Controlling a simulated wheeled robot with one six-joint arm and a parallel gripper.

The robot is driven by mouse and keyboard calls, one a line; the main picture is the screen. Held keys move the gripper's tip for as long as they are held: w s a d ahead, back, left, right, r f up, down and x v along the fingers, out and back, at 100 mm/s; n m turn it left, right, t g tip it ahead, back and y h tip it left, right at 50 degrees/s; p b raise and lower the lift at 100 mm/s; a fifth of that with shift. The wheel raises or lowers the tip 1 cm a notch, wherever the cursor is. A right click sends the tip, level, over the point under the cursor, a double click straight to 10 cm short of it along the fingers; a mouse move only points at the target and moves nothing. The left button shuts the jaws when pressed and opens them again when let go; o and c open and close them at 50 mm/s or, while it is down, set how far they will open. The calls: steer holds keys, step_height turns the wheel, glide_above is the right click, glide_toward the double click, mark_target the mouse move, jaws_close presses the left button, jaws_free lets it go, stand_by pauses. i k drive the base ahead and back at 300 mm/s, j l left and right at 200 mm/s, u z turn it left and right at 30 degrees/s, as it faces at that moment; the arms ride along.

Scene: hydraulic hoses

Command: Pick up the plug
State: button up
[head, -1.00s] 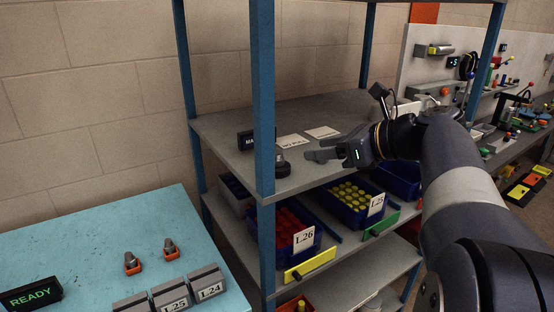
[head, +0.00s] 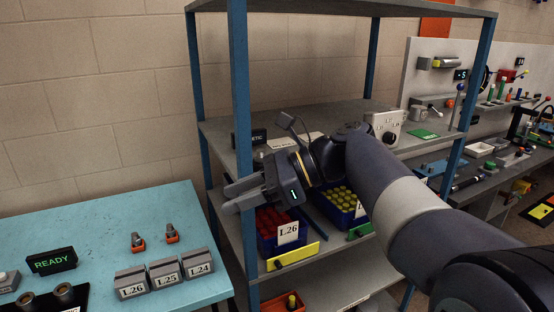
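Red plugs (head: 268,222) fill the blue bin labelled L26 (head: 288,233), partly hidden by my gripper. Yellow-topped plugs (head: 338,194) fill the blue bin to its right, whose label is partly covered by my arm. Two grey and orange fittings (head: 138,242) (head: 172,233) stand upright on the light blue table, apart from my gripper. I cannot tell which piece is the plug meant.
The light blue table (head: 95,225) holds a READY display (head: 52,261), grey blocks labelled L26, L25 and L24 (head: 165,271), and a black holder at front left. A workbench with tools is at right.

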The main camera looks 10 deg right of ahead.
mark_target(261, 152)
steer(key=i+j+z, duration=0.1)
steer(key=z, duration=1.35)
steer(key=j, duration=0.5)
steer(key=k+j+z, duration=0.1)
steer(key=j, duration=0.85)
steer(key=k+z, duration=0.05)
